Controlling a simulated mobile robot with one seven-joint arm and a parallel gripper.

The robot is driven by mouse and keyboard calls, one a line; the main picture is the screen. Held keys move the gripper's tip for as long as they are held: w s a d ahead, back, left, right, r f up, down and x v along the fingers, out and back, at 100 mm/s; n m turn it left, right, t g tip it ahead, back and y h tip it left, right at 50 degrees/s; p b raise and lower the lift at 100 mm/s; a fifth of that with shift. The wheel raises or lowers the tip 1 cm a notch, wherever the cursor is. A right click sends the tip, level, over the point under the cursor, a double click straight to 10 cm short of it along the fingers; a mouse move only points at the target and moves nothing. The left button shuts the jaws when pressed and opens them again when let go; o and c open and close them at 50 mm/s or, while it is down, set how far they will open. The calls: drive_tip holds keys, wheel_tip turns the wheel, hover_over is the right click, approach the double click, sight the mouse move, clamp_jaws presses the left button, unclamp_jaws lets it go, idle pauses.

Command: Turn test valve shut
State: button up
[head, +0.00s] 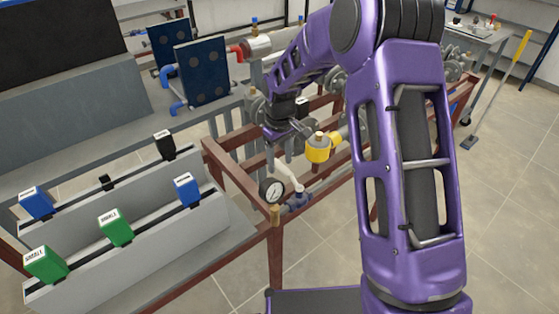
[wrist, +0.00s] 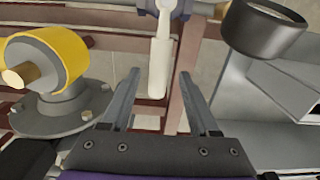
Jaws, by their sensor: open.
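The test valve shows in the head view as a white lever (head: 291,176) on a blue-grey body (head: 299,200), beside a round pressure gauge. In the wrist view the white lever (wrist: 158,70) points from the valve body (wrist: 166,6) at the top edge down toward my gripper (wrist: 160,74). My gripper is open. The lever's end lies between the two fingers in the picture, with a gap on each side. I cannot tell how far the fingers reach along it. In the head view the fingers are mostly hidden near the purple wrist.
The pressure gauge (head: 272,190) sits close to the valve; its dark case (wrist: 262,32) is right of the fingers. A yellow-banded fitting (head: 319,148) stands close on the other side (wrist: 48,58). Red-brown frame rails (head: 340,178) run around.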

sight(279, 165)
wheel_tip(279, 165, up, 17)
drive_tip(key=p, duration=0.1)
drive_tip(key=shift+p, duration=0.35)
